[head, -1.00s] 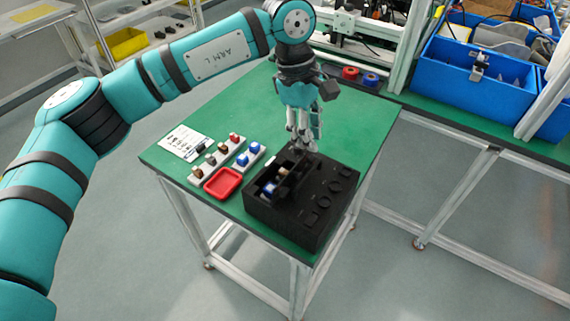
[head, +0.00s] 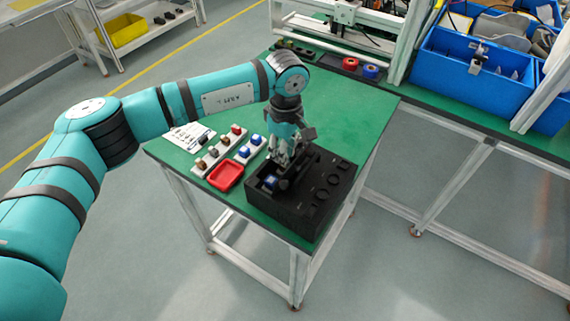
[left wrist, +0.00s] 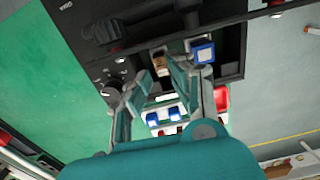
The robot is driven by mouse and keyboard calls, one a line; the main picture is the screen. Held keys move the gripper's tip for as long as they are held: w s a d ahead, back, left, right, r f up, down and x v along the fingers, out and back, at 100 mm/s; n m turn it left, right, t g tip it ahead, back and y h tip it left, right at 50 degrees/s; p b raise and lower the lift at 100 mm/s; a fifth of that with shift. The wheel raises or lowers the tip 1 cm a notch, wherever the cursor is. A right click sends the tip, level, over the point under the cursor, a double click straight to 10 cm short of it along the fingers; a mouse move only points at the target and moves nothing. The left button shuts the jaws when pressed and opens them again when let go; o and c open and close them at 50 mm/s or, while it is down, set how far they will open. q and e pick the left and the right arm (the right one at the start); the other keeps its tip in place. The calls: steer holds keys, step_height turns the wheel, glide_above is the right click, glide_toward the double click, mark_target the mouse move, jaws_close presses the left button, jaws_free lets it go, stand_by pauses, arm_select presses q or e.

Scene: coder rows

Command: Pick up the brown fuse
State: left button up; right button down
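The brown fuse (left wrist: 160,65) sits in the open bay of the black box (left wrist: 226,60), beside a blue fuse (left wrist: 203,51). In the head view the blue fuse (head: 270,182) shows in the black box (head: 316,193), but my left gripper hides the brown one. My left gripper (head: 281,160) points down over the bay. In the left wrist view its fingers (left wrist: 158,84) are apart, and the brown fuse lies just beyond and between their tips. I cannot tell whether they touch it. My right gripper is not in view.
A red tray (head: 226,177) lies left of the box. White holders with brown, red (head: 236,129) and blue fuses (head: 256,139) stand behind it. A printed card (head: 189,137) lies at the table's left edge. The green tabletop (head: 340,115) is clear behind the box.

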arm_select(q)
steer(key=f+p, duration=0.2)
steer(key=f, duration=0.2)
steer(key=shift+s+f, duration=0.15)
steer(key=shift+s, duration=0.05)
steer(key=shift+s+f, duration=0.1)
steer(key=shift+f, duration=0.25)
steer(key=c, duration=0.4)
steer(key=shift+f, duration=0.1)
step_height(320, 180, up, 10)
steer(key=b, duration=0.3)
steer(key=shift+d, duration=0.1)
jaws_close()
step_height(320, 180, up, 7)
steer(key=p, duration=0.2)
steer(key=shift+w+r+p, duration=0.2)
steer(key=shift+p, duration=0.1)
